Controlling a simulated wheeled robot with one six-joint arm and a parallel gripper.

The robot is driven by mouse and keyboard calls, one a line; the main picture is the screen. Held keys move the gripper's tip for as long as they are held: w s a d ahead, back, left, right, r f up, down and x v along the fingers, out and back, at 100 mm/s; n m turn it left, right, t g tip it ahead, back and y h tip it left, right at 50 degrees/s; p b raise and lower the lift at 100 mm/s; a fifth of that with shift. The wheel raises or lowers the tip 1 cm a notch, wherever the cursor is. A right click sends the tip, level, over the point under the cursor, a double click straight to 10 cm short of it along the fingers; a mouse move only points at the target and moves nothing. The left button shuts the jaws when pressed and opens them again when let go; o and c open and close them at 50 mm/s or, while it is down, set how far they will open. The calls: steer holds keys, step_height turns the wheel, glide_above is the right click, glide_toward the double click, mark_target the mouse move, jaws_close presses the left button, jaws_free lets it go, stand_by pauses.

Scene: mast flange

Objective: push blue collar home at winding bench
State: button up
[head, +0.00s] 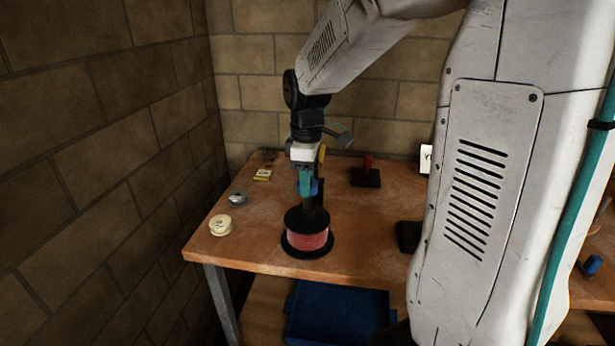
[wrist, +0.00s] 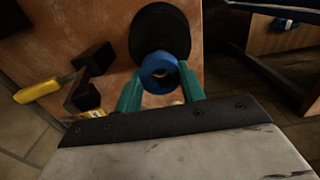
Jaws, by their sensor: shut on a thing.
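My gripper (head: 306,190) points down above the spool on the wooden bench, its teal fingers shut on the blue collar (head: 314,187). In the wrist view the blue collar (wrist: 158,73) is a ring with an open bore, between the fingertips of my gripper (wrist: 160,88). The spool (head: 307,241) has black flanges and a pinkish-red winding, and stands upright near the bench's front edge. Its black round flange (wrist: 160,30) shows beyond the collar. A dark upright part shows between the fingers and the spool top; I cannot tell whether the collar is around it or touches the flange.
On the bench (head: 260,245), a cream reel (head: 220,225) and a grey reel (head: 238,199) lie to the left. A black block with a red post (head: 366,172) stands behind right. A blue bin (head: 338,313) is below. A brick wall closes the left side.

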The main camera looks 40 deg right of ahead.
steer(key=shift+f, duration=2.1)
steer(key=o, duration=1.1)
steer(key=shift+c, duration=0.2)
steer(key=shift+r, duration=0.1)
step_height(320, 180, up, 8)
steer(key=shift+f, duration=0.2)
steer(key=shift+s+f+m, duration=0.1)
steer(key=shift+s+m, duration=0.05)
steer(key=shift+m, duration=0.55)
steer(key=s+a+r+m, duration=0.1)
steer(key=s+a+m, duration=0.1)
steer(key=s, duration=0.5)
steer(key=s+a+m+t, duration=0.1)
steer(key=s+a+m, duration=0.2)
steer(key=s, duration=0.5)
steer(key=s+a+r+m, duration=0.1)
steer(key=s+a+m, duration=0.1)
steer(key=s+a, duration=0.2)
steer(key=s, duration=0.3)
steer(key=shift+s+a+r+m, duration=0.2)
steer(key=shift+a+r+m, duration=0.1)
steer(key=shift+a+r, duration=0.1)
